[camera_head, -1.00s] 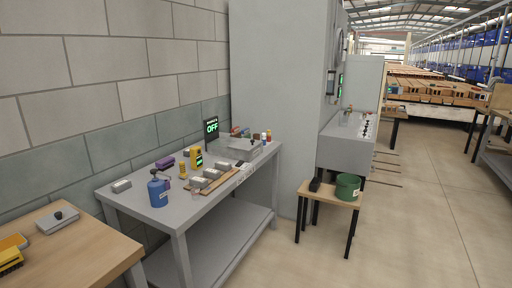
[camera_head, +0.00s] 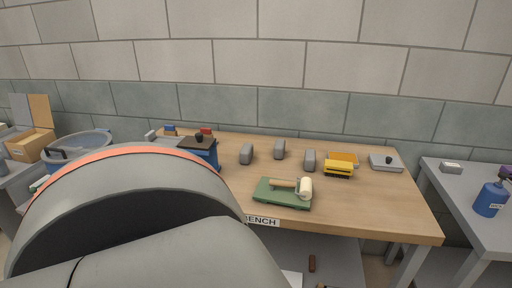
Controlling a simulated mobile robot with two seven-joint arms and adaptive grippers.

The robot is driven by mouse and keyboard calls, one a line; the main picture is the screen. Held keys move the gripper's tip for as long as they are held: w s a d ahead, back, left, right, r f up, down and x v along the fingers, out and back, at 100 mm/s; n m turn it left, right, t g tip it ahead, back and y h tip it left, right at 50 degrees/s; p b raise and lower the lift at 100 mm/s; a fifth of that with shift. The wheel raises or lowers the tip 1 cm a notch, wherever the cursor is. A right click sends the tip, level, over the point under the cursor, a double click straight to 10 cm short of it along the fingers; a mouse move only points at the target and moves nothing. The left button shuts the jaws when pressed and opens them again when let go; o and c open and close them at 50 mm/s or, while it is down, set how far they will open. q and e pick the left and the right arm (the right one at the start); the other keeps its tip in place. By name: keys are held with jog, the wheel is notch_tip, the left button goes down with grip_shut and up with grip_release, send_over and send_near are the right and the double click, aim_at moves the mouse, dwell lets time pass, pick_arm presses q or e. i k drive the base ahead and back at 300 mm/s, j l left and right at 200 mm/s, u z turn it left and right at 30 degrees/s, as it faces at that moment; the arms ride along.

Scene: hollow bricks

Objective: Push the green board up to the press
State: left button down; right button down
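The green board (camera_head: 268,196) lies flat near the front edge of the wooden bench (camera_head: 375,204). A roller with a cream head (camera_head: 306,188) and a wooden handle rests on it. A blue box with a dark top and a black knob (camera_head: 199,142) stands farther back and to the left, apart from the board. I cannot tell whether this box is the press; nothing else in view is clearly one. My large grey arm link fills the lower left and hides the bench's left front. Neither gripper is in view.
Three grey blocks (camera_head: 246,154) stand along the bench's back. A yellow tool (camera_head: 339,168), an orange tray (camera_head: 345,158) and a grey knobbed box (camera_head: 386,162) are at the right. A grey table with a blue bottle (camera_head: 489,199) stands right of the bench. A round basin (camera_head: 78,146) is at the left.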

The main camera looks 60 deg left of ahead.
aim_at(283, 196)
jog(key=j+u, duration=0.1)
jog(key=u, duration=1.65)
jog(key=i+l, duration=0.1)
jog(key=l, duration=0.65)
jog(key=i+l, duration=0.1)
jog(key=l, duration=0.7)
jog(key=l+u, duration=0.1)
jog(key=l, duration=0.65)
jog(key=i, duration=0.05)
